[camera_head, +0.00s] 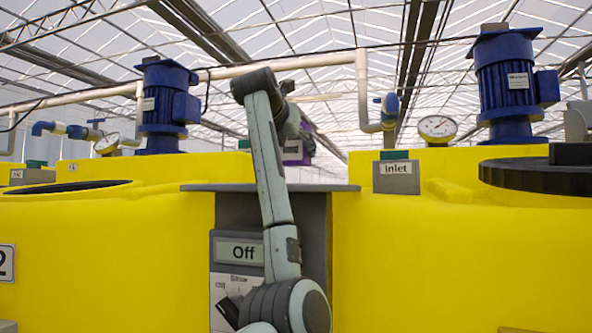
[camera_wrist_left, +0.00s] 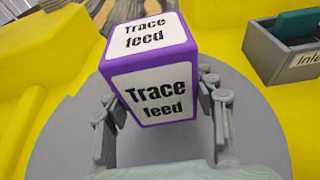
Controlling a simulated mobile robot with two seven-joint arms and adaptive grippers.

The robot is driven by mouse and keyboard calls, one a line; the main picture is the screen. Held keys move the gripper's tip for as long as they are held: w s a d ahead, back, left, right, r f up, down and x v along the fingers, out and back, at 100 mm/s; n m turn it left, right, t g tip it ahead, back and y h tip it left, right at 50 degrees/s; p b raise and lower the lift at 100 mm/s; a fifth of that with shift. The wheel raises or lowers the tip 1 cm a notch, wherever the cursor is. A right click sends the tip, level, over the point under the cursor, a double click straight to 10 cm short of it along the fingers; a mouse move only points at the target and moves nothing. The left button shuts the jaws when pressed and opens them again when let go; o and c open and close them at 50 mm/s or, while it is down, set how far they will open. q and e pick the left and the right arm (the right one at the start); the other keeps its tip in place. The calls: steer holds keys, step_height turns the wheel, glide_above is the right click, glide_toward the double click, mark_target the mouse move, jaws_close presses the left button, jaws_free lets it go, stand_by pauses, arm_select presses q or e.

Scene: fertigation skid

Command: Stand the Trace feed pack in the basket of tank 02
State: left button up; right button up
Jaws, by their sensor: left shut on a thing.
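The Trace feed pack (camera_wrist_left: 150,93) is a purple box with white labels on two faces. In the left wrist view it sits between the fingers of my left gripper (camera_wrist_left: 165,100), which is shut on it. In the head view part of the pack (camera_head: 305,145) shows purple behind my raised left arm, above the grey panel between two yellow tanks. Tank 02 seems to be the left yellow tank (camera_head: 110,255), with a plate ending in 2 at the left edge and a dark round opening (camera_head: 65,188) on top. Its basket is not distinguishable. My right gripper is not in view.
A control panel reading Off (camera_head: 238,252) stands between the tanks, partly behind my arm. Blue motors (camera_head: 165,105), gauges and pipes rise behind. A box marked Inlet (camera_head: 396,177) and a black lid (camera_head: 540,175) are on the right tank.

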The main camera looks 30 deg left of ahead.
mark_target(294, 165)
arm_select(q)
steer(key=shift+w+d+f, duration=0.1)
steer(key=shift+d+f, duration=0.05)
steer(key=shift+d, duration=0.05)
steer(key=shift+f, duration=1.95)
steer(key=shift+f, duration=0.15)
steer(key=o, duration=1.5)
steer(key=shift+c, duration=0.2)
